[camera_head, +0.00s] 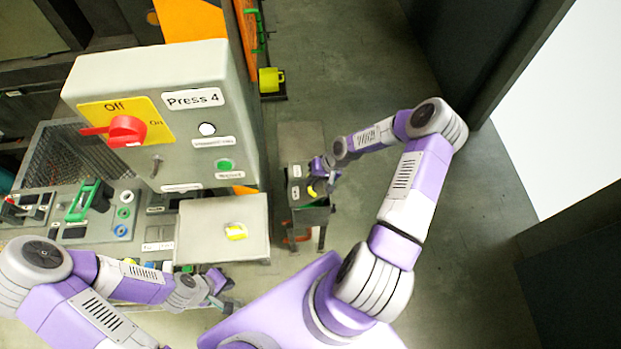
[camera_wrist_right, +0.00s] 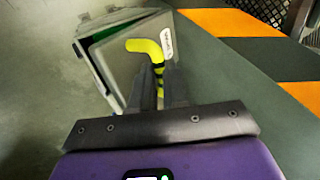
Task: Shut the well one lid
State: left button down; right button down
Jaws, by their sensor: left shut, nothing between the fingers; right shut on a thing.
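The grey lid (camera_head: 297,192) with a yellow handle (camera_head: 312,191) is on a small grey box (camera_head: 311,216) at the middle of the head view. In the right wrist view the lid (camera_wrist_right: 122,70) stands ajar, with a dark green gap along the box's edge. Its bent yellow handle (camera_wrist_right: 147,47) also shows there. My right gripper (camera_head: 320,180) is shut on the handle; its fingers also show in the wrist view (camera_wrist_right: 160,80). The lid's label is too small to read. My left gripper (camera_head: 221,291) is shut and empty, low in front of the control panel.
A grey control box (camera_head: 165,115) with a red switch stands left of the lid. A second grey cover (camera_head: 205,250) with a yellow handle lies below it. A yellow cup-like part (camera_head: 270,80) is on the machine's side. Open floor (camera_head: 460,200) lies to the right.

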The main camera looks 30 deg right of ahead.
jog(key=d+f+y+b, duration=0.1)
jog(key=s+d+f+t+y+b, duration=0.1)
jog(key=f, duration=0.1)
jog(key=s+d+f+y+b, duration=0.1)
jog(key=b, duration=0.1)
jog(key=shift+d+f+t, duration=0.25)
jog(key=shift+d+t, duration=0.1)
jog(key=shift+t, duration=0.05)
jog(key=shift+s+d+f+b, duration=0.15)
jog(key=shift+d+f+b, duration=0.1)
jog(key=shift+f+b, duration=0.4)
jog(key=shift+s+d, duration=0.1)
jog(key=shift+s+f, duration=0.1)
jog(key=shift+f, duration=0.1)
jog(key=c, duration=1.1)
grip_release()
jog(key=shift+r, duration=0.15)
jog(key=v, duration=0.7)
jog(key=shift+d+p, duration=0.3)
